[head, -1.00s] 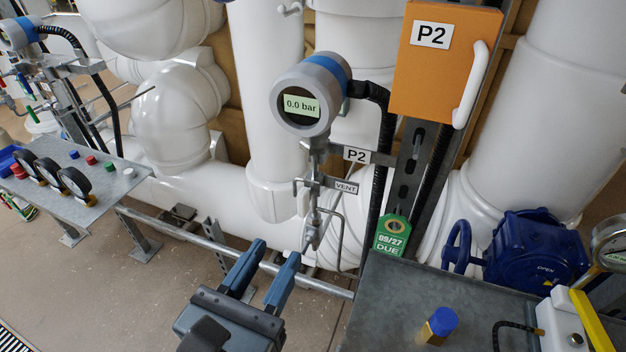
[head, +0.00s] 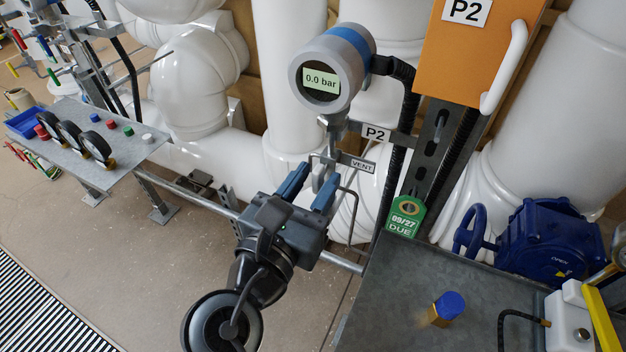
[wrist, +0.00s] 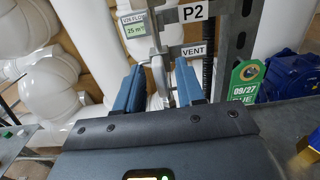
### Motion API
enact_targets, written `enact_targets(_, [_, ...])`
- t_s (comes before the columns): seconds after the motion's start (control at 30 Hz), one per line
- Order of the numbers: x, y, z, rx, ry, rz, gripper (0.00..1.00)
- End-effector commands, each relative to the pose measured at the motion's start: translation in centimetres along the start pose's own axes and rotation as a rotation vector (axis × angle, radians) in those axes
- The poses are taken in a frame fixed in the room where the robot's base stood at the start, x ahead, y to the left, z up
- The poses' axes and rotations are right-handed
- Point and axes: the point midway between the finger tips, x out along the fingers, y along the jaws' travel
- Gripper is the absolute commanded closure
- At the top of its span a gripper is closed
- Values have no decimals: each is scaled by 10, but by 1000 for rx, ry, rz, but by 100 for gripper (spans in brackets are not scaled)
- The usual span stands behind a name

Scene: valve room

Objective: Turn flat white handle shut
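My gripper (head: 318,176) is open, its two blue fingers pointing up toward the small valve at the VENT tag (head: 362,165). A pale, flat lever-like piece (wrist: 157,76), which looks like the white handle, shows between the fingers in the wrist view. I see a gap between the fingers (wrist: 158,84) and no clear contact with it. In the head view the fingers and metal fittings hide most of this piece. Above it, the round gauge (head: 332,78) reads 0.0 bar, with a P2 tag (head: 376,133) beside its stem.
An orange P2 box (head: 465,55) with a curved white pull (head: 505,68) is at upper right. A green tag (head: 405,215) hangs right of the valve. A grey bench (head: 425,290) with a blue-capped item (head: 448,306) is at lower right. A pipe rail (head: 195,203) runs behind my gripper.

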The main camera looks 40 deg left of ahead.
Motion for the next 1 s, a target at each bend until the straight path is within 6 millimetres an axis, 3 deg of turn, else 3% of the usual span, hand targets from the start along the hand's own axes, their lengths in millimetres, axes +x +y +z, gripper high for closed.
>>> enact_targets(0.13, [0,0,0,0,0,0,64])
enact_targets(0.5, [0,0,0,0,0,0,99])
enact_targets(1.0, [0,0,0,39,0,0,100])
